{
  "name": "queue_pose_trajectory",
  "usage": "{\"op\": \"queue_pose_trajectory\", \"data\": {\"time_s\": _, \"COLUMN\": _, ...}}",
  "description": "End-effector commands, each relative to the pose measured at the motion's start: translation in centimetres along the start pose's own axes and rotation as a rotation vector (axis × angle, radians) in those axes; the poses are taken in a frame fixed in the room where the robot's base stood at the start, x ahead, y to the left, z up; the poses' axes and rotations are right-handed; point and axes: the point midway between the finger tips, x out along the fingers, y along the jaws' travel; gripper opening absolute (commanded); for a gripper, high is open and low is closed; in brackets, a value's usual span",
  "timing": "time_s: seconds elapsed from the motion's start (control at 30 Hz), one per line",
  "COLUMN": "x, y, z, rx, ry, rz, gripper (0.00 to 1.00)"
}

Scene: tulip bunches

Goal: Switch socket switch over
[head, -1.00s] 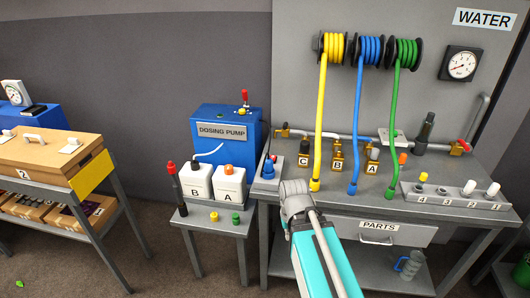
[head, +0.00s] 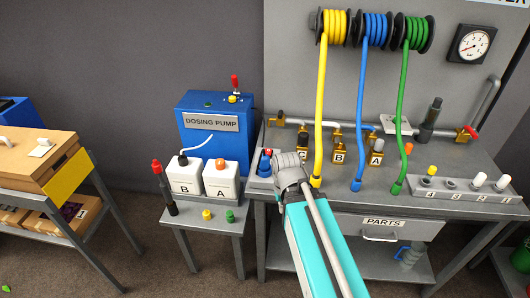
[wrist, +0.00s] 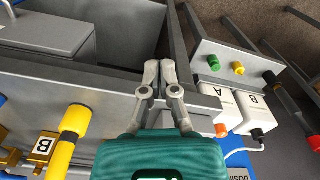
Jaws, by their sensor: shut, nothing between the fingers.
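A small grey box with a blue plug-like part and a red bit on top (head: 264,163) stands at the left end of the bench, beside the dosing pump. It may be the socket; I cannot make out a switch or its position. My arm's grey end joint covers its right side in the head view. My gripper (wrist: 159,67) is shut and empty in the wrist view. Its fingertips show over the bench's edge, near the gap to the small side table. In the head view its fingers are hidden behind my arm.
The blue dosing pump (head: 214,130) stands behind canisters B (head: 186,183) and A (head: 219,185). Yellow (head: 319,120), blue (head: 362,120) and green (head: 402,120) hoses hang to the bench. The side table (head: 205,231) carries yellow and green knobs and a red-topped black rod.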

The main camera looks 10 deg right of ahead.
Motion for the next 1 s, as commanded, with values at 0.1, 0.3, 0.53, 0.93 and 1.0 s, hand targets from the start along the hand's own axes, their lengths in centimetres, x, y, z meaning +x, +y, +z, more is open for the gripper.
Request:
{"op": "queue_pose_trajectory", "data": {"time_s": 0.1, "x": 0.0, "y": 0.0, "z": 0.0, "rx": 0.000, "ry": 0.000, "rz": 0.000, "gripper": 0.00}}
{"op": "queue_pose_trajectory", "data": {"time_s": 0.3, "x": -0.1, "y": 0.0, "z": -0.1, "rx": 0.001, "ry": 0.001, "rz": -0.001, "gripper": 0.00}}
{"op": "queue_pose_trajectory", "data": {"time_s": 0.53, "x": -1.6, "y": -0.1, "z": -2.7, "rx": 0.034, "ry": 0.029, "rz": -0.027, "gripper": 0.00}}
{"op": "queue_pose_trajectory", "data": {"time_s": 0.93, "x": -7.5, "y": 0.1, "z": -13.6, "rx": 0.210, "ry": 0.158, "rz": -0.160, "gripper": 0.00}}
{"op": "queue_pose_trajectory", "data": {"time_s": 1.0, "x": -8.4, "y": 0.1, "z": -15.3, "rx": 0.239, "ry": 0.178, "rz": -0.183, "gripper": 0.00}}
